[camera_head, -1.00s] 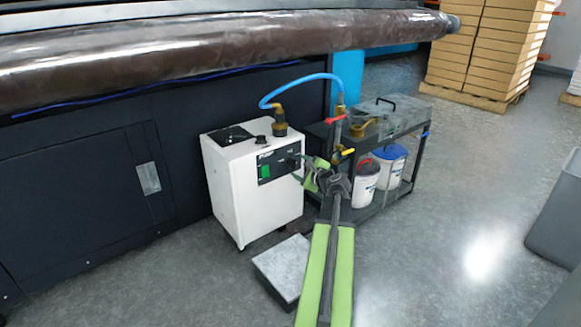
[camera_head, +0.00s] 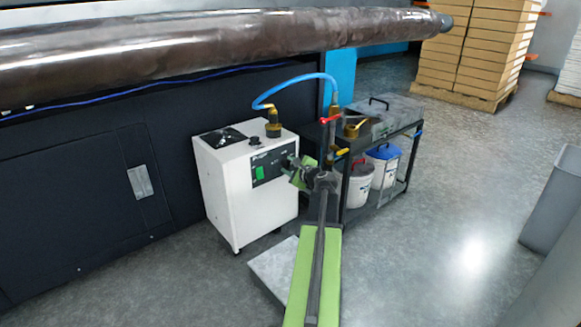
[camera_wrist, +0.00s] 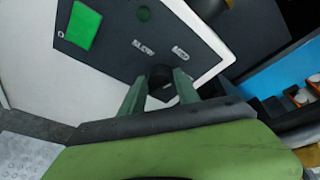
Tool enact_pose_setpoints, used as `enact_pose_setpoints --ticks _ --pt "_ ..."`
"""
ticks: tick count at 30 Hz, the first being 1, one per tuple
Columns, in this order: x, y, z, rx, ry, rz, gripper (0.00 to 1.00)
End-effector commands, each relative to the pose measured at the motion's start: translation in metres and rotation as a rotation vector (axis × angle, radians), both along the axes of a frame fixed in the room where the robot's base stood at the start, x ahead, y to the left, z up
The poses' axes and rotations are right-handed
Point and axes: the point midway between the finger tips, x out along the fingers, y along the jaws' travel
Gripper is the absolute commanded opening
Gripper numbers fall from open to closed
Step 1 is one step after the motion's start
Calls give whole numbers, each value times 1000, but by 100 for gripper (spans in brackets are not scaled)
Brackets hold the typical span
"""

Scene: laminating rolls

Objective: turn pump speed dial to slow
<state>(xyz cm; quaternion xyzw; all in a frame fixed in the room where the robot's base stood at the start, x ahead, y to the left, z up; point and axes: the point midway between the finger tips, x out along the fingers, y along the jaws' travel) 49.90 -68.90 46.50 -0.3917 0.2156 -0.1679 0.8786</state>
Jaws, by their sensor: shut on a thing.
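The pump (camera_head: 250,195) is a white box with a black control panel on its front. The panel (camera_head: 268,166) carries a green switch (camera_head: 258,170), which also shows in the wrist view (camera_wrist: 83,25). The speed dial (camera_wrist: 160,80) is a dark knob low on the panel, near small white labels. My gripper (camera_wrist: 160,88) is at the panel with its two green fingers either side of the dial, shut on it. In the head view my gripper (camera_head: 293,165) reaches the panel's right side and hides the dial.
A dark cart (camera_head: 372,205) with tubs stands right of the pump. A blue hose (camera_head: 295,82) arches from the pump's top to a pipe with a red-handled valve (camera_head: 330,119). A grey slab (camera_head: 280,268) lies on the floor in front.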

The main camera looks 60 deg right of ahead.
Motion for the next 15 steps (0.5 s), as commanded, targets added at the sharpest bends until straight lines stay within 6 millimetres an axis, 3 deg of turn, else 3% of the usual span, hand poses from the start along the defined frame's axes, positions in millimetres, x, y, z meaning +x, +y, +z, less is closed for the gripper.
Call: enact_pose_setpoints --ticks 9,15 --pt "-3 0 -4 -227 78 -7 0" --pt "-4 -2 -2 -250 86 -10 0"
